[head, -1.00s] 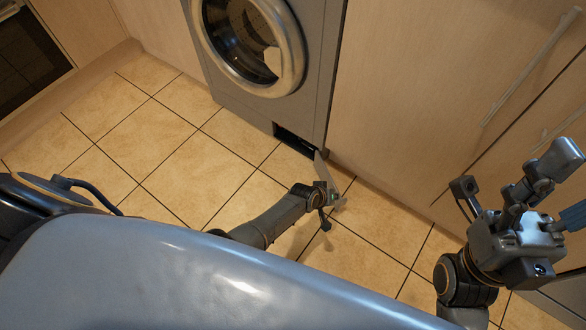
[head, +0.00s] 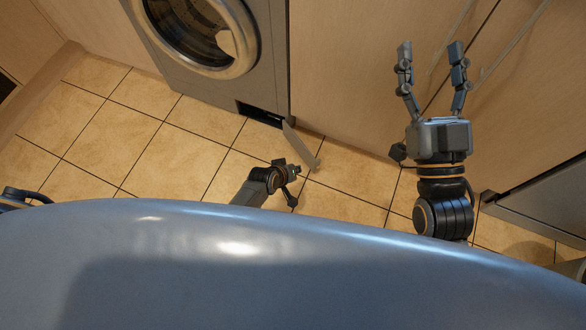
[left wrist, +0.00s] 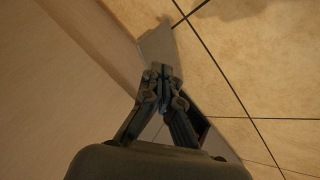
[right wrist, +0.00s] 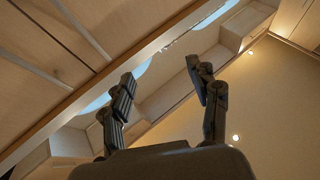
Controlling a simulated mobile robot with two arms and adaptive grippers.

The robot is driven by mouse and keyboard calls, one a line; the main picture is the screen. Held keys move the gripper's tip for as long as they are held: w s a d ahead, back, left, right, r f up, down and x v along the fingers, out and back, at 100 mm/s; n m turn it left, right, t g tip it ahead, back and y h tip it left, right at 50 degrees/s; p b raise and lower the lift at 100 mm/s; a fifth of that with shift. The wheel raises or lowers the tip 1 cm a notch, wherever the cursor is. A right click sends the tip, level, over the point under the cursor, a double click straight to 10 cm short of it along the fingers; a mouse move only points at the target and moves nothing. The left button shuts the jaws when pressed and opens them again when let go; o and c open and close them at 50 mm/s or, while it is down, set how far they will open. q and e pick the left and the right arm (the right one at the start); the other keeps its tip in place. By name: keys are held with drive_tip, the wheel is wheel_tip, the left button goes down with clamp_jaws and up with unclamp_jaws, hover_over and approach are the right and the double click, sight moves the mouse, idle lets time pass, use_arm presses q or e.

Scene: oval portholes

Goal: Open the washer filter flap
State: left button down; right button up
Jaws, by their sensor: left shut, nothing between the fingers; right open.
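The washer (head: 185,80) stands at the upper left in the head view. Its grey filter flap (head: 303,148) is swung out from the dark filter opening (head: 258,113) at the washer's lower right corner. My left gripper (head: 296,169) is shut and empty beside the flap's outer part. In the left wrist view the flap (left wrist: 157,47) shows just beyond the closed fingertips (left wrist: 160,74); I cannot tell whether they touch it. My right gripper (head: 430,48) is open and empty, in front of the cabinets at the right. Its spread fingers (right wrist: 160,72) also show in the right wrist view.
Wooden cabinet fronts (head: 345,80) with long handles stand right of the washer. Tiled floor (head: 150,150) is clear in front of it. A grey front (head: 545,195) stands at the far right. My own blue-grey body fills the bottom of the head view.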

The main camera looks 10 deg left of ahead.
use_arm(q)
drive_tip(key=shift+d+p+v, duration=0.2)
drive_tip(key=shift+p+v, duration=0.3)
drive_tip(key=shift+v, duration=0.35)
drive_tip(key=shift+d+p+v, duration=0.15)
drive_tip(key=shift+p+v, duration=0.35)
drive_tip(key=shift+v, duration=0.35)
use_arm(e)
wheel_tip(320, 180, down, 10)
drive_tip(key=w+d+g+h, duration=0.1)
drive_tip(key=g+h, duration=0.1)
drive_tip(key=g, duration=0.4)
